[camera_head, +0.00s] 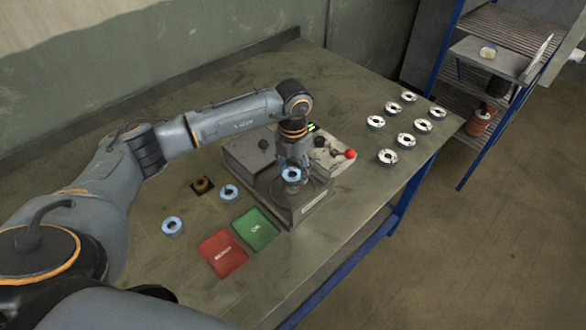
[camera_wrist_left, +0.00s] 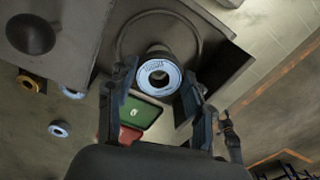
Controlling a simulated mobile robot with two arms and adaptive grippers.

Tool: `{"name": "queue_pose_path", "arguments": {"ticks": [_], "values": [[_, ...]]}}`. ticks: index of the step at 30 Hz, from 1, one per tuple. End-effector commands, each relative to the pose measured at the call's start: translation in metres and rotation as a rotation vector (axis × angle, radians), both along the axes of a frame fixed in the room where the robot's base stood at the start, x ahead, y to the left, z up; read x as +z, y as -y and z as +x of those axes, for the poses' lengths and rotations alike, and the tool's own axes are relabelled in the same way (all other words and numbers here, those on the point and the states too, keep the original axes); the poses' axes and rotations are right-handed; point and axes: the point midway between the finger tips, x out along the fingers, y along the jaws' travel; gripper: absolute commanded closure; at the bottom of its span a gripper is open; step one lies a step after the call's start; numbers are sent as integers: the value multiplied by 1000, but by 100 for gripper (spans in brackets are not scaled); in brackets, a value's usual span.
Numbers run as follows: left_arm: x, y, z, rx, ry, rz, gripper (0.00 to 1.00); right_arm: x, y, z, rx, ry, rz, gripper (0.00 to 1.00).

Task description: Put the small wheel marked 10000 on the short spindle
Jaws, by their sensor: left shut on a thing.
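My left gripper (camera_head: 292,168) is shut on a small wheel (camera_head: 291,175) with a pale blue face and a dark centre hole. In the wrist view the wheel (camera_wrist_left: 157,77) sits between the two fingers, above the machine's plate, and a dark round post shows just behind it. I cannot tell whether the wheel is around the post or above it. Its print is too small to read. The grey machine (camera_head: 242,157) stands under the gripper, with a dark knob (camera_head: 264,145). I cannot make out which spindle is short. My right gripper is not in view.
Two blue-faced wheels (camera_head: 229,191) (camera_head: 172,226) and a brown-gold ring (camera_head: 202,185) lie left of the machine. A red pad (camera_head: 223,253) and a green pad (camera_head: 256,229) lie in front. Several pale wheels (camera_head: 387,156) stand at right. A red-balled lever (camera_head: 350,154) sticks out.

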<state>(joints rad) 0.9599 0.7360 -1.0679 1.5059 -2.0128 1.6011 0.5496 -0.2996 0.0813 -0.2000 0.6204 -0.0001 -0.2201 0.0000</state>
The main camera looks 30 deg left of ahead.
Motion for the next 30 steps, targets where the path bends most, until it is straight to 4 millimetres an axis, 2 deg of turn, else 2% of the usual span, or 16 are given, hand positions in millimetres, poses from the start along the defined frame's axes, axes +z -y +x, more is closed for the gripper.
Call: {"name": "queue_pose_path", "arguments": {"ticks": [14, 30], "values": [[-3, 0, 0, 0, 0, 0, 82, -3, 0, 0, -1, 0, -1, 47], [-18, 0, 0, 0, 0, 0, 82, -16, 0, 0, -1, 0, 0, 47]]}}
